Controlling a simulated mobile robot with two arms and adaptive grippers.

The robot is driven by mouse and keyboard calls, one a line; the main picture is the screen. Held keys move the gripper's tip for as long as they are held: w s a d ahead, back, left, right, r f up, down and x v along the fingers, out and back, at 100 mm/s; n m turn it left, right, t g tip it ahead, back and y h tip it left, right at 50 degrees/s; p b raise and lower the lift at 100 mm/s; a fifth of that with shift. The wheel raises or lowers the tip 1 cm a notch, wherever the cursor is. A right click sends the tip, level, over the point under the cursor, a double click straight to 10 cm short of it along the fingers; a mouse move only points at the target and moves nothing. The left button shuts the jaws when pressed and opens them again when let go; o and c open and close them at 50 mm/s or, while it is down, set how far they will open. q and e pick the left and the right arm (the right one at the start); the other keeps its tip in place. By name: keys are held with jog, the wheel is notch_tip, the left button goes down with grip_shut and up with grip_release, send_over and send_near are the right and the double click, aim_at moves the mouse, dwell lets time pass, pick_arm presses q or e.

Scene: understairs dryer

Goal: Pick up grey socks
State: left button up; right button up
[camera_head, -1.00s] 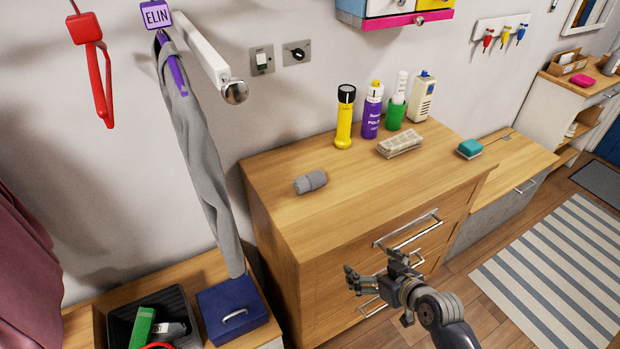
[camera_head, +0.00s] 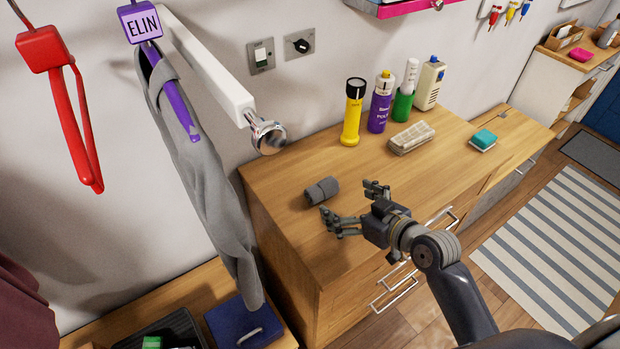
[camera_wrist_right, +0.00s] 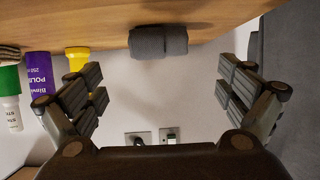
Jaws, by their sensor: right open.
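The grey socks (camera_head: 321,190) are a rolled bundle lying on the left part of the wooden dresser top (camera_head: 300,232). My right gripper (camera_head: 350,205) is open and empty, just to the right of the socks and apart from them, with its fingers spread towards them. In the right wrist view the socks (camera_wrist_right: 158,41) show at the top middle, beyond and between the two open fingers (camera_wrist_right: 160,92). My left gripper is not in view.
A grey garment (camera_head: 205,170) hangs at the left. The dresser top around the socks is clear.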

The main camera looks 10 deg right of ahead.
aim_at(325, 189)
jog(key=shift+x, duration=1.1)
jog(key=shift+p+x, duration=0.3)
jog(key=shift+x, duration=0.55)
jog(key=shift+w+a, duration=0.15)
jog(key=shift+w, duration=0.2)
jog(key=shift+w+a+f, duration=0.1)
jog(key=shift+w+f, duration=0.1)
jog(key=shift+w, duration=0.05)
jog(key=p+x, duration=0.1)
jog(key=x, duration=0.3)
jog(key=shift+w+f, duration=0.1)
jog(key=shift+w, duration=0.15)
jog(key=shift+w+a+f, duration=0.1)
jog(key=shift+w+f, duration=0.05)
jog(key=shift+w, duration=0.1)
jog(key=shift+f, duration=0.1)
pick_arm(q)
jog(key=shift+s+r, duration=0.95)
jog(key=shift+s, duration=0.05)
pick_arm(e)
jog(key=c, duration=1.1)
